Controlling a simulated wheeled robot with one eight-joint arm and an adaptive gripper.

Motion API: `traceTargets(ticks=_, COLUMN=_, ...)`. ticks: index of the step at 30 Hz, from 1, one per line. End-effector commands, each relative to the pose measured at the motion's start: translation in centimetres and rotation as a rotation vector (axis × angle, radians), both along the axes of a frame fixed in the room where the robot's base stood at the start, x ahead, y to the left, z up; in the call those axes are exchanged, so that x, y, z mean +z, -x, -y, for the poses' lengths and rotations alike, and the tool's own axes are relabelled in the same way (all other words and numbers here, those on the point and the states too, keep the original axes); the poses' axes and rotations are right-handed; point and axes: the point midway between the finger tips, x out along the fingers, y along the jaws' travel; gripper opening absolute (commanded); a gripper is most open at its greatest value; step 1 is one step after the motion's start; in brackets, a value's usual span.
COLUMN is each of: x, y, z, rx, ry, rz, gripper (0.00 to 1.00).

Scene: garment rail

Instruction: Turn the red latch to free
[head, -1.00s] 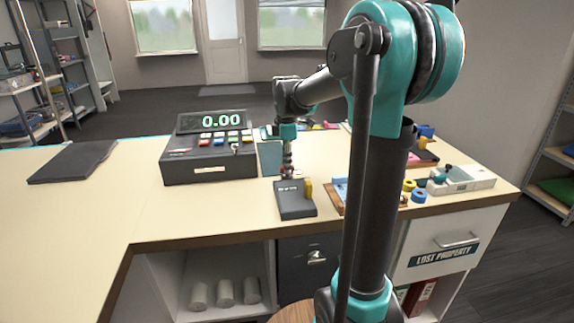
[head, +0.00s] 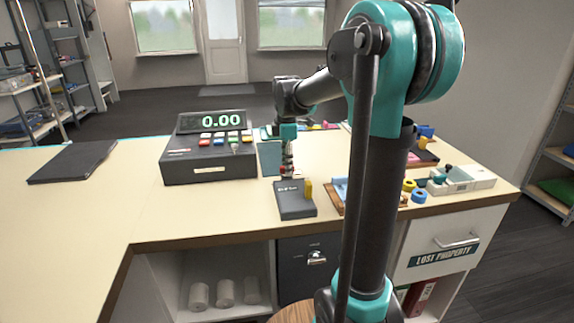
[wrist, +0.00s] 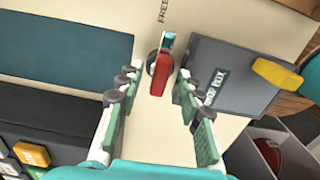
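The red latch (wrist: 160,76) shows in the wrist view as a red bar on a dark round pivot. Its far end meets a small teal-and-white piece, and the word FREE is printed on the counter beyond it. My gripper (wrist: 157,78) is open. Its fingertips stand on either side of the latch, with a visible gap on each side. I cannot tell how high they are above the counter. In the head view my gripper (head: 288,170) points down just behind the dark grey box, and the latch is only a small red patch there.
The dark grey box (head: 294,203) with a yellow tab stands close to the right finger in the wrist view. A teal flat panel (wrist: 65,62) lies to the left. A cash register (head: 208,160) stands left of my gripper. The counter's left part is mostly clear.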

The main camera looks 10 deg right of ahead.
Motion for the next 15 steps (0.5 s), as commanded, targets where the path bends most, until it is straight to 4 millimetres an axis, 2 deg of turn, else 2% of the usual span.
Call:
traceTargets(ticks=7, x=1.1, y=0.0, z=0.0, rx=0.000, ry=0.000, rz=0.000, gripper=0.36)
traceTargets(ticks=15, x=6.1, y=0.0, z=0.0, rx=0.000, ry=0.000, rz=0.000, gripper=0.36)
